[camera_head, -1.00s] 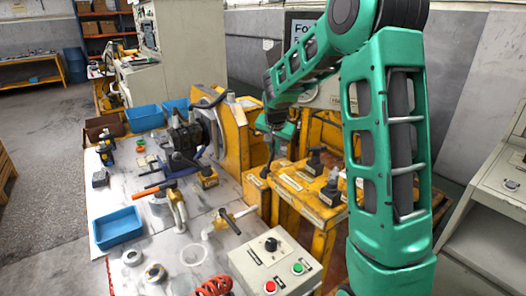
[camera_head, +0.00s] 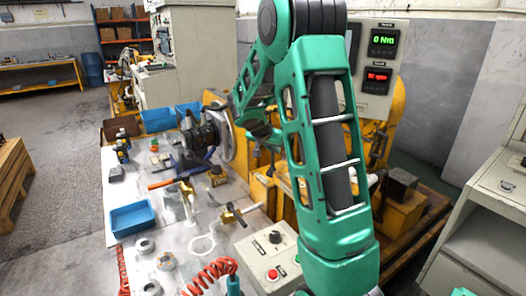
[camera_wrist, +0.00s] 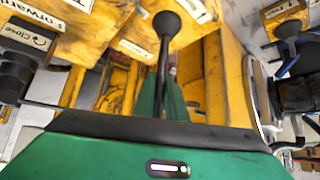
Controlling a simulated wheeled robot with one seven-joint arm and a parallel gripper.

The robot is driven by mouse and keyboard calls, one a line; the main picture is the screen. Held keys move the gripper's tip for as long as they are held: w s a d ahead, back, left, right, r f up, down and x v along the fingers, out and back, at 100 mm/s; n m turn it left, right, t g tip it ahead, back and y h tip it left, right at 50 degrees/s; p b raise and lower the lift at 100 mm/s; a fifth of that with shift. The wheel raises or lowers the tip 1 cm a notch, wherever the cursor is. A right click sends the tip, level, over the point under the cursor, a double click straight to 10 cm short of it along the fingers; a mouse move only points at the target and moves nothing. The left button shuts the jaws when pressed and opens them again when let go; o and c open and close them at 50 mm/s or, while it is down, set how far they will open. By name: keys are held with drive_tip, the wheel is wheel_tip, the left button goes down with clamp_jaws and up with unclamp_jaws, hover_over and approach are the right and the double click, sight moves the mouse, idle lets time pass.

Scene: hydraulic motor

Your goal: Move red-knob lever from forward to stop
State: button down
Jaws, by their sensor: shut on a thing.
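In the wrist view a thin dark lever rod with a dark round knob (camera_wrist: 167,22) stands between my green fingers. No red shows on this knob. My gripper (camera_wrist: 161,88) is shut around the rod below the knob, over the yellow housing. The lever's foot is hidden. In the head view my gripper (camera_head: 259,138) is small and partly covered by my arm, beside the yellow bench (camera_head: 262,187).
A black handle (camera_wrist: 17,75) beside a "Close" label is at the wrist view's left. The grey control box (camera_head: 268,255), blue tray (camera_head: 132,219) and black motor (camera_head: 200,133) stand nearby. A panel (camera_head: 378,60) reads 0 Nm.

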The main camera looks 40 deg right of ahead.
drive_tip(key=shift+w+a, duration=0.15)
drive_tip(key=shift+a, duration=0.1)
drive_tip(key=c, duration=1.8)
unclamp_jaws()
drive_tip(key=shift+d, duration=0.1)
drive_tip(key=v, duration=1)
drive_tip(key=shift+a+r, duration=0.25)
drive_tip(key=s+a+f+n+g+y, duration=0.1)
drive_tip(key=s+a, duration=0.4)
drive_tip(key=s, duration=0.6)
drive_tip(key=s+a+f+n+g+y, duration=0.1)
drive_tip(key=s+a+f+n+y, duration=0.1)
drive_tip(key=s, duration=1)
drive_tip(key=s+a+f+n+g+y, duration=0.2)
drive_tip(key=s+a+y, duration=0.3)
drive_tip(key=s, duration=0.6)
drive_tip(key=a+n, duration=0.1)
drive_tip(key=a, duration=0.1)
drive_tip(key=shift+s+a, duration=0.15)
drive_tip(key=shift+a, duration=0.2)
